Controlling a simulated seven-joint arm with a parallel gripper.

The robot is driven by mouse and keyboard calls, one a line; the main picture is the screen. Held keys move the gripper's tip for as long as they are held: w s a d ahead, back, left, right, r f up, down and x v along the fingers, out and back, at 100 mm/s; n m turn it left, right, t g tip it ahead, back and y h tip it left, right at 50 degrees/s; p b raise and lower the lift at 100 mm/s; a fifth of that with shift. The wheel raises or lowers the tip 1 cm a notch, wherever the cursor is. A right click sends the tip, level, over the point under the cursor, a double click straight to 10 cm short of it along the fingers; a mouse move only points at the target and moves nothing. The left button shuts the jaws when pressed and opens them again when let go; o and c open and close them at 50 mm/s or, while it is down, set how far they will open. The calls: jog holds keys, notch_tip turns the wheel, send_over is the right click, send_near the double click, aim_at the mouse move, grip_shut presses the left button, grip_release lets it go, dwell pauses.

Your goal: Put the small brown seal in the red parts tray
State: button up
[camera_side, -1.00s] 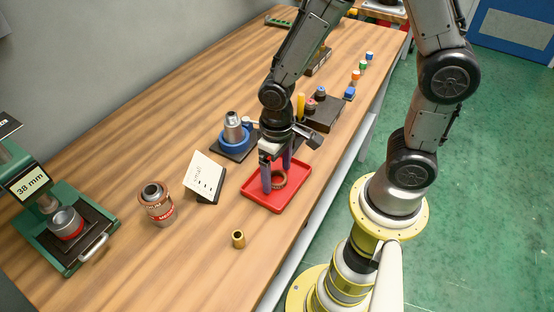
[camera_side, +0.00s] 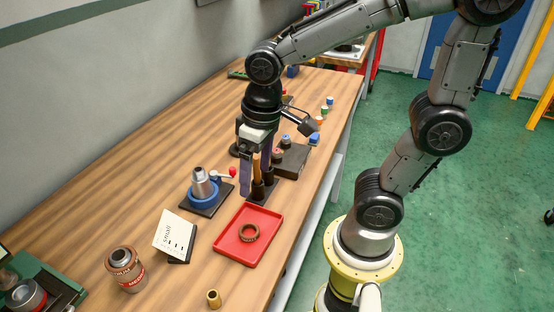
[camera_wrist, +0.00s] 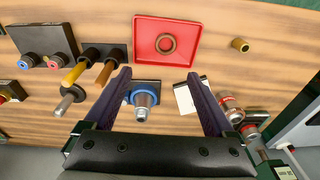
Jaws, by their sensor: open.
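The small brown seal (camera_side: 248,233) is a ring lying flat inside the red parts tray (camera_side: 228,250), near its middle. In the wrist view the seal (camera_wrist: 166,44) also lies in the tray (camera_wrist: 143,27), apart from the tray walls. My gripper (camera_side: 256,190) is open and empty. It is behind the tray, near the upright-handled tools, and does not touch the seal. In the wrist view its two dark purple fingers (camera_wrist: 159,78) stand wide apart with nothing held between them.
A brass fitting (camera_side: 213,299) stands in front of the tray. A "small" card (camera_side: 173,236), a grey cone on a blue ring (camera_side: 203,186) and a red-banded cylinder (camera_side: 125,270) stand left of it. Yellow- and brown-handled tools (camera_wrist: 80,70) and a dark block (camera_wrist: 42,42) are close to my gripper.

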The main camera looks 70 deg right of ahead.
jog(key=s+d+r+t, duration=0.3)
jog(key=s+r+t, duration=0.1)
jog(key=s, duration=0.3)
jog(key=shift+d+r+n, duration=0.3)
jog(key=shift+d+r, duration=0.1)
jog(key=shift+r, duration=0.1)
dwell(0.7)
